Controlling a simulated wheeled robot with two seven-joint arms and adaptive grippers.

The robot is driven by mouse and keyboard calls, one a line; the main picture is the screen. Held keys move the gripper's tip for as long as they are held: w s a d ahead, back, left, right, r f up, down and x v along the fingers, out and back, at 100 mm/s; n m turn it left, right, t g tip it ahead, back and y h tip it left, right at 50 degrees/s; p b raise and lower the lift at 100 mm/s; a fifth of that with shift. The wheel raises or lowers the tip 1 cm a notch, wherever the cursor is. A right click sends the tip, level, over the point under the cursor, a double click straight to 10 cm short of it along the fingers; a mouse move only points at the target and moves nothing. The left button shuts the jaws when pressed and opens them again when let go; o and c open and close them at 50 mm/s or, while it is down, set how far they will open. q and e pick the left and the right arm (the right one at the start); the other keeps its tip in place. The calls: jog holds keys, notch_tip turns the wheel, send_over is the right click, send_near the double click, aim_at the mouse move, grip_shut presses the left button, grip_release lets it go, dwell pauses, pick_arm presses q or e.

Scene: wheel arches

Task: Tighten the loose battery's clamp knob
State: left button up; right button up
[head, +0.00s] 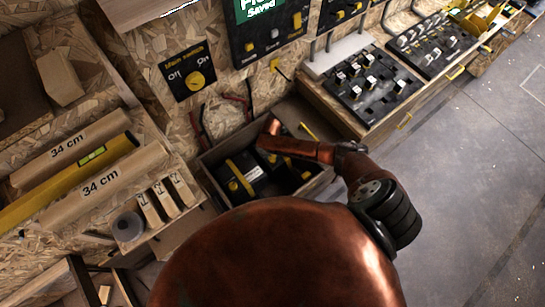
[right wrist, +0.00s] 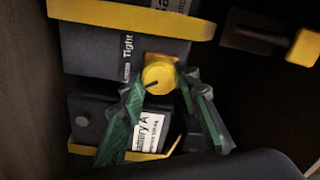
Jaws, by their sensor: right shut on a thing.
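In the right wrist view the yellow clamp knob (right wrist: 159,74) sits between the green fingers of my right gripper (right wrist: 163,84), which is shut on it. A dark line on the knob points to the lower left. The word "Tight" (right wrist: 128,46) is printed on the black surface left of the knob. A dark battery (right wrist: 88,122) with a white label, partly readable as "A", lies just below, partly behind the fingers. In the head view a black battery (head: 233,184) with a yellow strap sits in the wooden box; my right arm hides the gripper's fingertips. My left gripper is not in view.
The wooden box (head: 318,187) has walls close around the batteries. A main switch panel (head: 187,70) is on the wall behind. Wooden blocks and a yellow level (head: 60,185) lie at left. A bench with black panels (head: 362,85) stands right; grey floor is clear.

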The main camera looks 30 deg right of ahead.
jog(key=shift+c, duration=1)
jog(key=shift+m, duration=0.3)
jog(key=m+p, duration=0.2)
jog(key=m, duration=0.1)
jog(key=shift+r+m, duration=0.1)
jog(key=shift+m, duration=0.2)
jog(key=m+p, duration=0.2)
jog(key=m, duration=0.3)
jog(key=shift+w, duration=0.1)
jog(key=m+p, duration=0.1)
jog(key=m, duration=0.4)
jog(key=shift+d+m+y+p, duration=0.1)
jog(key=shift+m+y+p, duration=0.45)
jog(key=shift+m, duration=1.75)
jog(key=shift+w+h+p, duration=0.1)
jog(key=shift+h+p, duration=0.15)
jog(key=shift+p, duration=0.05)
